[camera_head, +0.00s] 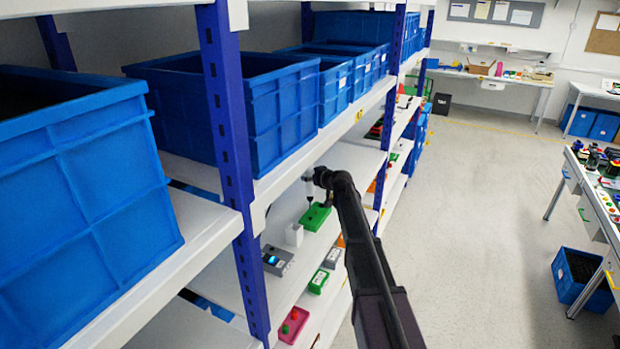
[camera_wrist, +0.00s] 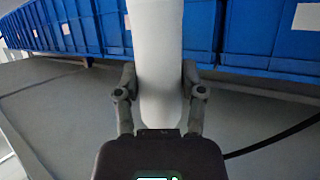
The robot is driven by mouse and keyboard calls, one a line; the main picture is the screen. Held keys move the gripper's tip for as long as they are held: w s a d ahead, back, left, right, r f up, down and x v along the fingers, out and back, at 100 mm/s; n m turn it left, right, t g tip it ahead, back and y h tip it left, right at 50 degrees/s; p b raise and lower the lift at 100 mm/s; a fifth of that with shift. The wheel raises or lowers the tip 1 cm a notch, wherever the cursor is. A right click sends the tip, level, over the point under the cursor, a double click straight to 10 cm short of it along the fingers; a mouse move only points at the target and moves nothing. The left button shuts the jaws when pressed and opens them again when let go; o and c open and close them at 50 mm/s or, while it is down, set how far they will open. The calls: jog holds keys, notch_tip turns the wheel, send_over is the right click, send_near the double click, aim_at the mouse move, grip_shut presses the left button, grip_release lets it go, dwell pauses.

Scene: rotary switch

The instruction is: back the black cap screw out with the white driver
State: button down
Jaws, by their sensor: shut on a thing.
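The white driver (camera_head: 308,182) is held upright above a green block (camera_head: 316,218) on the middle shelf. Its thin dark tip points down at the block; I cannot tell whether it touches. In the wrist view the white driver (camera_wrist: 160,50) stands between the two grey fingers of my gripper (camera_wrist: 160,85), which are shut on it. My gripper (camera_head: 318,178) also shows at the end of my black arm in the head view. I cannot make out the black cap screw; it is too small or hidden near the tip.
A white block (camera_head: 294,235), a grey box with a blue light (camera_head: 276,260) and another green box (camera_head: 318,281) stand nearby on the shelf. Blue bins (camera_head: 245,105) line the shelf above. A blue upright (camera_head: 228,130) stands to the left. The aisle floor (camera_head: 470,200) is clear.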

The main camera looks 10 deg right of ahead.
aim_at(310, 184)
jog(key=shift+f+b, duration=1.2)
jog(key=shift+f, duration=0.3)
jog(key=c, duration=0.8)
grip_release()
grip_shut()
